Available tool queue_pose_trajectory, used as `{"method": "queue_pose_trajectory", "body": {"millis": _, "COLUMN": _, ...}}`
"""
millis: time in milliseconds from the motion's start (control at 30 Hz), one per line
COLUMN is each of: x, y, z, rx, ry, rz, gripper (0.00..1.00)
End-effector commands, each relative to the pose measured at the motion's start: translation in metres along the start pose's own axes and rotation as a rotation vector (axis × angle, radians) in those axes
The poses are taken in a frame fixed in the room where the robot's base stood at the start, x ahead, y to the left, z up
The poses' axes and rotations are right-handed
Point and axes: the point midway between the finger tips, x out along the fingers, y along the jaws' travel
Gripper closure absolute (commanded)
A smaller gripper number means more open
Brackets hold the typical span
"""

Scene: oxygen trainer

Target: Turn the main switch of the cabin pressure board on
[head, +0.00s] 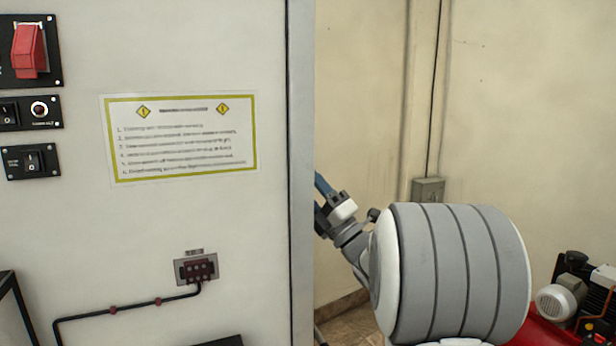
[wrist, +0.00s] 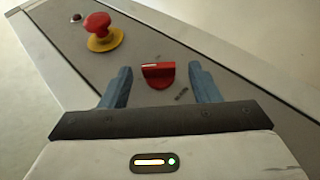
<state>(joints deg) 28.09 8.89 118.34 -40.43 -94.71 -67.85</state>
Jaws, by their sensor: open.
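In the wrist view, a red rotary switch (wrist: 158,75) with a pale mark along its top edge sits on a narrow grey panel (wrist: 190,48). My gripper (wrist: 160,70) is open, with one blue finger on each side of the switch. Both fingers look apart from it; how far they stand from the panel is hard to tell. A small label beside the switch is unreadable. In the head view, a blue finger of my gripper (head: 324,188) shows just past the cabinet's right edge; the rest is hidden behind it, and the rotary switch is out of sight there.
A red mushroom button (wrist: 97,27) on a yellow base and a small dark red round part (wrist: 76,17) lie farther up the panel. In the head view, the large cabinet (head: 200,60) carries a red rocker switch (head: 30,50) and a notice (head: 180,138). Red machinery (head: 540,330) stands lower right.

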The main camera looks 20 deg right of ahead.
Motion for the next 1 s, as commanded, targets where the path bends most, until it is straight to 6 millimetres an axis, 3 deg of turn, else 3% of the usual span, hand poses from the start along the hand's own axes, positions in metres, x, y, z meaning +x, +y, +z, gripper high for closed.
{"method": "queue_pose_trajectory", "body": {"millis": 367, "x": 0.0061, "y": 0.0001, "z": 0.0011, "rx": -0.002, "ry": -0.002, "rz": -0.001, "gripper": 0.44}}
{"method": "queue_pose_trajectory", "body": {"millis": 900, "x": 0.0056, "y": 0.0002, "z": 0.0017, "rx": -0.003, "ry": -0.003, "rz": -0.001, "gripper": 0.88}}
{"method": "queue_pose_trajectory", "body": {"millis": 1000, "x": 0.0049, "y": 0.0003, "z": 0.0019, "rx": -0.004, "ry": -0.004, "rz": -0.003, "gripper": 0.88}}
